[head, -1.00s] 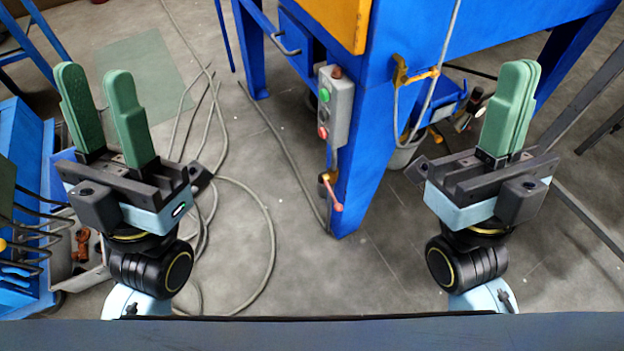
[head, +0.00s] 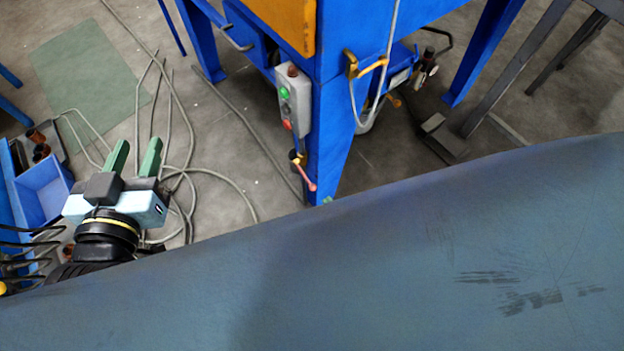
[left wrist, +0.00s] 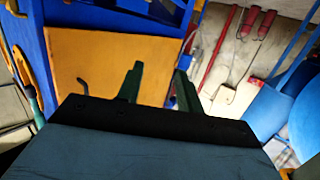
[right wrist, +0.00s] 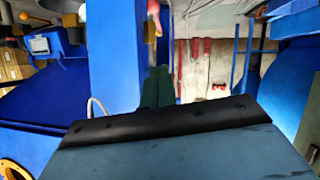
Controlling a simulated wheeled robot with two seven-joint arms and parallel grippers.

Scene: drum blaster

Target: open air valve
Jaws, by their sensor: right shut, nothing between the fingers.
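The air valve (head: 303,172), with a brass-coloured body and a red handle, is on the front blue leg of the machine, below the button box. Its handle slants down to the right in the head view. In the right wrist view a red and pale part (right wrist: 153,18), which looks like the valve handle, shows at the top, beyond my fingertips. My right gripper (right wrist: 160,72) is shut and empty there; a small green tip shows by the leg in the head view. My left gripper (head: 134,146) is open and empty at the left, well apart from the valve.
The button box (head: 292,98) with green and red buttons is above the valve. A hose (head: 392,60) hangs by a yellow hook at the right. Cables lie on the floor. Blue bins (head: 45,188) stand at the left. A large blue-grey surface hides the lower right.

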